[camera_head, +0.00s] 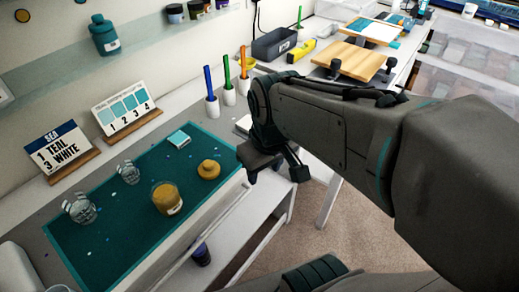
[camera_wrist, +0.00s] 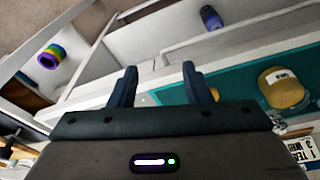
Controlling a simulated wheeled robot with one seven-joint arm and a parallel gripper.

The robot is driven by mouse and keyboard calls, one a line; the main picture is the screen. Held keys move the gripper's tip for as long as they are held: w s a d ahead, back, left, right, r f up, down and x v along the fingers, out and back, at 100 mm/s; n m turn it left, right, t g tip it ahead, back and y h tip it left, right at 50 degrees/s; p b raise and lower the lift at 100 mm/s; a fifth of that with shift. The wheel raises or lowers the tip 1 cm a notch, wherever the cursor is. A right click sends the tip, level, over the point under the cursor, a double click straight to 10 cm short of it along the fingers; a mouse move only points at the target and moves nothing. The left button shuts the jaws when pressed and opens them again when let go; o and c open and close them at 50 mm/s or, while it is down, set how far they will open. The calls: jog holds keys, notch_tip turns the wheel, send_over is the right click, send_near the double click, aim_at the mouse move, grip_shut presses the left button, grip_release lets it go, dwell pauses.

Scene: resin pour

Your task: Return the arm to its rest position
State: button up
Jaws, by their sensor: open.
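My arm reaches across the head view from the right. Its gripper (camera_head: 272,168) hangs near the front right edge of the teal mat (camera_head: 110,252). In the wrist view my gripper (camera_wrist: 158,80) has its two dark fingers apart, with nothing between them. A jar of amber-yellow contents (camera_head: 166,198) stands on the mat, left of the gripper and apart from it. It also shows at the right of the wrist view (camera_wrist: 281,88). A yellow lid-like piece (camera_head: 208,169) lies beside the jar.
Two clear cups (camera_head: 80,208) (camera_head: 128,173) stand on the mat. Colour cards (camera_head: 126,107) and pens in white holders (camera_head: 228,93) line the back. A dark bottle (camera_head: 201,254) is on the lower shelf. A wooden board (camera_head: 356,61) lies on the far table. Carpet (camera_head: 300,230) is clear beside the table.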

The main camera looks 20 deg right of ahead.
jog(key=m, duration=0.1)
jog(key=s+f+m, duration=0.1)
jog(key=m, duration=0.1)
jog(key=shift+s+d+f, duration=0.15)
jog(key=shift+s+d, duration=0.1)
jog(key=shift+d, duration=0.15)
jog(key=shift+t, duration=0.3)
notch_tip(320, 180, up, 5)
jog(key=p, duration=0.4)
jog(key=shift+d, duration=0.1)
